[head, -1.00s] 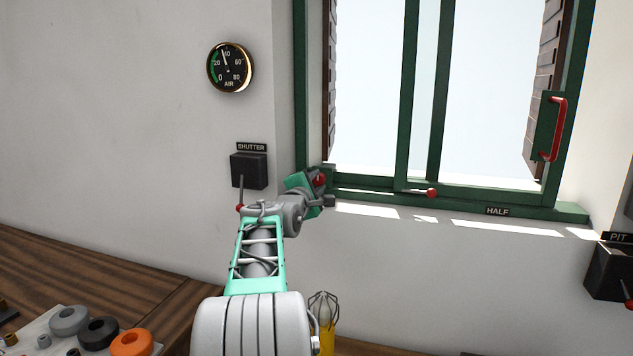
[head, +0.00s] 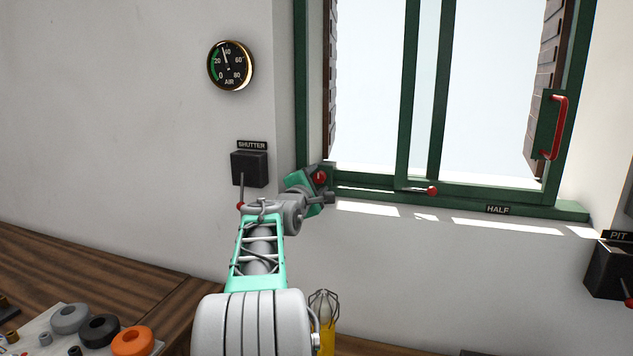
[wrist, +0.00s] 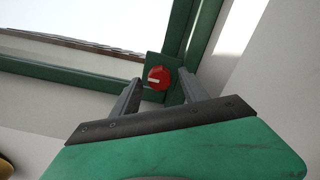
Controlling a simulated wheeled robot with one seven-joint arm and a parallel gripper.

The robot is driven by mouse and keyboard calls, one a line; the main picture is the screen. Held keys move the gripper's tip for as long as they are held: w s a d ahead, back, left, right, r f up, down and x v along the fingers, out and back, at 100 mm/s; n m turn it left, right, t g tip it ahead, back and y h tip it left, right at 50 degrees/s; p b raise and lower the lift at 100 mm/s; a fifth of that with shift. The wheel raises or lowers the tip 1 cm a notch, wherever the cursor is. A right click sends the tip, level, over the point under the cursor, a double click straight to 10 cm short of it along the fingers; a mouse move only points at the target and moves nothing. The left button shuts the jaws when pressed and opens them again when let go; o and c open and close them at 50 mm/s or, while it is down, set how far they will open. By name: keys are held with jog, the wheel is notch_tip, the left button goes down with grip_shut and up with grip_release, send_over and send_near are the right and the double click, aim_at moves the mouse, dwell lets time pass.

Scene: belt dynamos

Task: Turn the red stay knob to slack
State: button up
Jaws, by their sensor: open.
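The red stay knob (wrist: 159,78) has a pale line across its face and sits on a green plate at the corner of the green window frame. In the head view it is a red spot (head: 319,178) at the window's lower left corner, partly hidden by my gripper. My gripper (wrist: 160,85) is open, with one finger to the left of the knob and one to the right. The knob appears between the fingertips; I cannot tell whether either touches it. The pale line lies nearly level in the wrist view. No slack marking is legible.
A red ball (head: 431,190) sits on the window's lower rail, left of the HALF label (head: 498,210). The SHUTTER box (head: 249,168) with a lever is left of my gripper. A red handle (head: 558,128) is at the right.

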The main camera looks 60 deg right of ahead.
jog(key=shift+a, duration=0.1)
jog(key=s+a+b, duration=0.1)
jog(key=a+b, duration=0.1)
jog(key=a, duration=0.5)
jog(key=shift+a, duration=0.3)
jog(key=shift+s, duration=0.1)
